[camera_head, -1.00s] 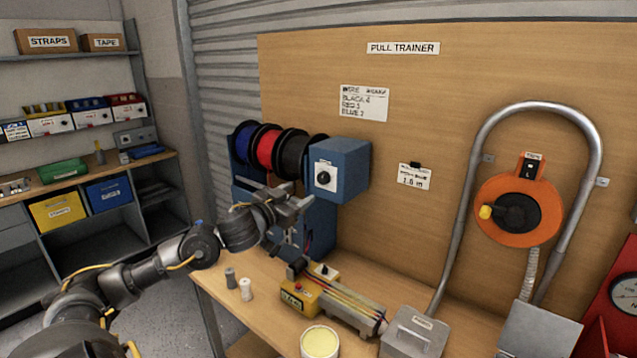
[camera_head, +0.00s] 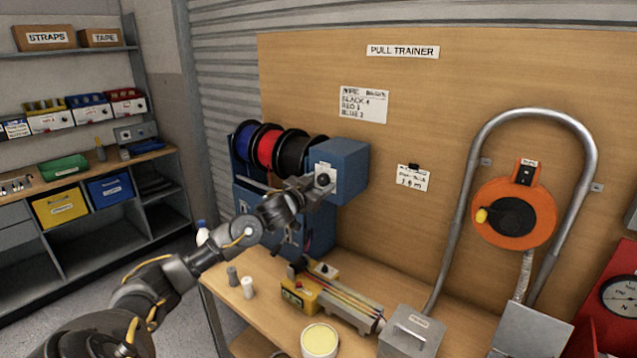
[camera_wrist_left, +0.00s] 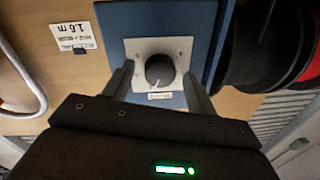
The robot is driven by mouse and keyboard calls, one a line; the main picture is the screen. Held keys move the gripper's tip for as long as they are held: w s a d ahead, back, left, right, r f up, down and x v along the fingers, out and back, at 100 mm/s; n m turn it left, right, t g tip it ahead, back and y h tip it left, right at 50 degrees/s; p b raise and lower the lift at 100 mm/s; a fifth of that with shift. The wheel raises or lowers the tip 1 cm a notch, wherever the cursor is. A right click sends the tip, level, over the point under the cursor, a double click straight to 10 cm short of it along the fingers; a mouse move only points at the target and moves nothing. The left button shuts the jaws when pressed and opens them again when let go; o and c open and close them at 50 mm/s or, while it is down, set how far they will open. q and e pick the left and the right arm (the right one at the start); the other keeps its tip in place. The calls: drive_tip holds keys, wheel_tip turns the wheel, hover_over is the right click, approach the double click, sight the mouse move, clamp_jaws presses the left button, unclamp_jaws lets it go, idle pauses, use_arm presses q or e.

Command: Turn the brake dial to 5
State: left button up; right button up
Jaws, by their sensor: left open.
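The brake dial is a black knob (camera_head: 322,180) on a white plate, on the front of a blue box (camera_head: 348,160) beside the wire spools. In the left wrist view the black knob (camera_wrist_left: 160,70) sits on its white plate, with a pale pointer mark on its lower left. My left gripper (camera_head: 318,186) is open and right in front of the dial, partly covering the plate. In the left wrist view its two fingers (camera_wrist_left: 158,88) stand on either side of the knob, with a gap to each side. My right gripper is not in view.
Blue, red and black spools (camera_head: 270,148) stand left of the box. The workbench (camera_head: 262,310) below carries a yellow device (camera_head: 300,293), two small cylinders and a yellow-topped tub (camera_head: 320,341). An orange reel (camera_head: 514,213) hangs at right.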

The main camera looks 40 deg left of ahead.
use_arm(q)
drive_tip(key=shift+c, duration=0.5)
drive_tip(key=c, duration=0.9)
